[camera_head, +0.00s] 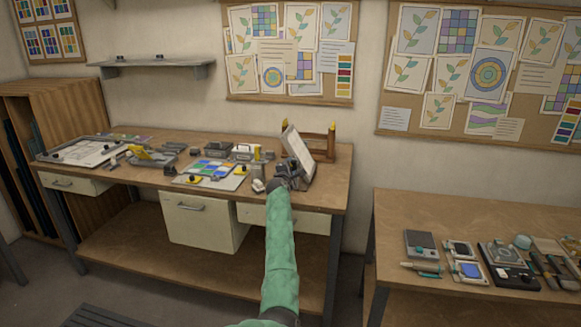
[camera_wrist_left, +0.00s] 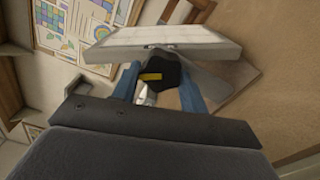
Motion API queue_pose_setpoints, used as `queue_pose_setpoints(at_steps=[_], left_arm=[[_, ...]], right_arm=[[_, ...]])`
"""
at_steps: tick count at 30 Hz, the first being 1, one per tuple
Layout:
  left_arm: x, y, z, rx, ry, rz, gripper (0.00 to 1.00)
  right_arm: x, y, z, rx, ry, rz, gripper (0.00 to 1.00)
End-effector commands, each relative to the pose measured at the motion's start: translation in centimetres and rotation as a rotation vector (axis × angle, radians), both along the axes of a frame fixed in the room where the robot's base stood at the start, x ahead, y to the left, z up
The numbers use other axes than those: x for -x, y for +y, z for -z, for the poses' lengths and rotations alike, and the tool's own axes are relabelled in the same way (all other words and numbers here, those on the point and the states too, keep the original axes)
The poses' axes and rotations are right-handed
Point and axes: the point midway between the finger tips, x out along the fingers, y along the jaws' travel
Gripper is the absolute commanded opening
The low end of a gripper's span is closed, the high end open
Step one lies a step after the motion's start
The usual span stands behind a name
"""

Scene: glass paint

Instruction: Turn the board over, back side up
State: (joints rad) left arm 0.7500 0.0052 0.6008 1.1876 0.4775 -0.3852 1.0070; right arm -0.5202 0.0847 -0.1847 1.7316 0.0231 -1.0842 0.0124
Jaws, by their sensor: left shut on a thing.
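The board (camera_head: 298,148) is a pale, flat panel with a light face. It stands tilted, close to upright, at the right end of the workbench, in front of a wooden rack. In the left wrist view the board (camera_wrist_left: 205,35) spans just beyond my fingertips. My left gripper (camera_head: 285,176) reaches its lower part. In the wrist view the left gripper (camera_wrist_left: 160,78) has two blue fingers shut on a black piece with a yellow mark, beside the board's edge. I cannot tell which face is which. The right gripper is not in view.
The wooden rack (camera_head: 327,152) stands close behind the board. A tray of coloured glass (camera_head: 212,170), small boxes (camera_head: 217,149) and a white sheet-like panel (camera_head: 85,151) occupy the bench to the left. A second table (camera_head: 470,212) with tools stands at right.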

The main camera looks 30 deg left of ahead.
Motion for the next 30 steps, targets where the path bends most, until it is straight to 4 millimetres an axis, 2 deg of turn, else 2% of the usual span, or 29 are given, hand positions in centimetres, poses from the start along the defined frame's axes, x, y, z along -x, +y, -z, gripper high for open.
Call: queue_pose_setpoints(at_steps=[21,30], left_arm=[[-0.1,-0.3,0.2,0.651,-0.185,0.000,0.02],[-0.1,-0.4,0.4,0.863,-0.245,-0.001,0.02]], right_arm=[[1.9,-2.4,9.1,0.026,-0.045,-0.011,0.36],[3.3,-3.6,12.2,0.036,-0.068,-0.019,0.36]])
